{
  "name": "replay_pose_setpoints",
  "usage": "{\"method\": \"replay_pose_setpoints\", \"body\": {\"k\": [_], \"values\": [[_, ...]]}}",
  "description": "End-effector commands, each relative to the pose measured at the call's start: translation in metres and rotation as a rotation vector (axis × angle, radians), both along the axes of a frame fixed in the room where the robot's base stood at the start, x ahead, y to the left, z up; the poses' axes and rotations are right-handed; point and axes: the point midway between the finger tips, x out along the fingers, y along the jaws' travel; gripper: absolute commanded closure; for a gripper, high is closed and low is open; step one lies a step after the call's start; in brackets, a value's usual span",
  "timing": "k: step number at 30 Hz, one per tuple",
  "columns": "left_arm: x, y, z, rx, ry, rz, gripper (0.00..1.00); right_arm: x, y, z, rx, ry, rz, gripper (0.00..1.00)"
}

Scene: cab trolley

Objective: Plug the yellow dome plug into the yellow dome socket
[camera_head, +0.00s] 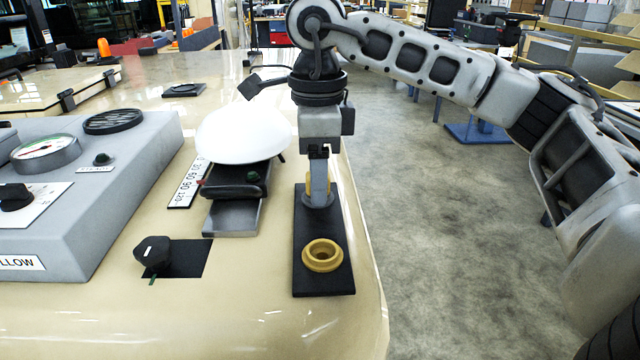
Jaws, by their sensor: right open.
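The yellow dome socket (322,256), a round yellow ring with a hole in its middle, sits on the near end of a black strip-shaped plate (323,287) on the cream table. My right gripper (318,196) points straight down over the far part of the same plate, behind the socket. Its jaws are open. A small yellow part, seemingly the yellow dome plug (308,188), shows beside the fingers and is mostly hidden by them. I cannot tell whether the fingers touch it. My left gripper is not in view.
A scale with a white bowl (242,132) stands close left of my right gripper. A black knob (153,252) and a grey console with a dial (45,152) lie further left. The table's right edge runs just beside the black plate; open floor lies beyond.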

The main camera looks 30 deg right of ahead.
Motion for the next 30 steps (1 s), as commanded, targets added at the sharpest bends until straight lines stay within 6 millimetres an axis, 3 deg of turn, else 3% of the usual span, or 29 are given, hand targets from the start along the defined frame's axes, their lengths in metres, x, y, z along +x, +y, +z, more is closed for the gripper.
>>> {"method": "replay_pose_setpoints", "body": {"k": [12, 18, 30], "values": [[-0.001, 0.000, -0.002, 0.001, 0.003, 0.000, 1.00, 0.000, 0.000, 0.000, -0.001, 0.001, 0.000, 0.50], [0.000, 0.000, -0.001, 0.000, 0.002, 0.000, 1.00, 0.000, 0.000, 0.000, -0.001, 0.001, 0.000, 1.00], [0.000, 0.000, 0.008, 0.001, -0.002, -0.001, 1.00, 0.000, 0.000, 0.010, -0.001, -0.001, 0.000, 1.00]]}}
